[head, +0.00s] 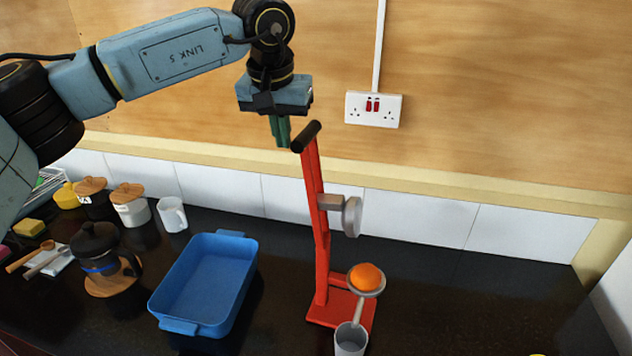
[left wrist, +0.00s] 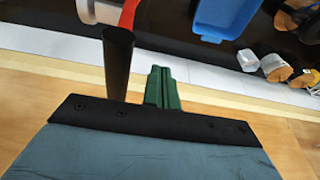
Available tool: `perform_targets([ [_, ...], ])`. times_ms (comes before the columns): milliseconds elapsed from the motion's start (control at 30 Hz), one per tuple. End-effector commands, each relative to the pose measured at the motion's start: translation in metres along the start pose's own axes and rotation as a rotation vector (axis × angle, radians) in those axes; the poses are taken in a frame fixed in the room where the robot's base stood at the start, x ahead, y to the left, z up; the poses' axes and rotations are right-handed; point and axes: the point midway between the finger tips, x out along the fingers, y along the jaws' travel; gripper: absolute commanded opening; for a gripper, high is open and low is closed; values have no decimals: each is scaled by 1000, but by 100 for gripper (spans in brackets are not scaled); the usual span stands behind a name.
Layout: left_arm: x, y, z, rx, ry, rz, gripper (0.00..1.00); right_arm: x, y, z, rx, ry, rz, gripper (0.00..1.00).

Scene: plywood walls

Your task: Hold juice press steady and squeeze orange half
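The red juice press (head: 320,240) stands upright on the dark counter, its lever raised with a black grip (head: 306,137) at the top. Its round metal pressing head (head: 352,217) is above the orange half (head: 366,277), which sits in the press's holder. A metal cup (head: 350,340) stands below it. My left gripper (head: 281,143) has green fingers close together with nothing between them, just left of the black grip in the head view. In the left wrist view the green fingers (left wrist: 162,88) are beside the black grip (left wrist: 118,65), seemingly apart from it. My right gripper is not in view.
A blue tray (head: 250,245) lies left of the press. A dark coffee pot (head: 97,245), a white mug (head: 172,214) and lidded jars (head: 130,208) stand farther left. A wall socket (head: 373,109) is behind. The counter right of the press is mostly clear.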

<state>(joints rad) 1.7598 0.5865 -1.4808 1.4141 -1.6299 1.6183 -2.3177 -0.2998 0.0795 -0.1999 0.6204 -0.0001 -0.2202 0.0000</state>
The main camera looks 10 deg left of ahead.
Motion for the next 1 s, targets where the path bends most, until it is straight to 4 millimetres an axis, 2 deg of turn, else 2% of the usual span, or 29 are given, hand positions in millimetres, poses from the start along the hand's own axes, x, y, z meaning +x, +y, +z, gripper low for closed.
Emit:
perform_targets([
  [167, 0, 6, 0, 2, 0, 0, 0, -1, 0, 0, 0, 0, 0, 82],
  [1000, -2, 66, 5, 2, 0, 0, 0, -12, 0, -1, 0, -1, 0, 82],
])
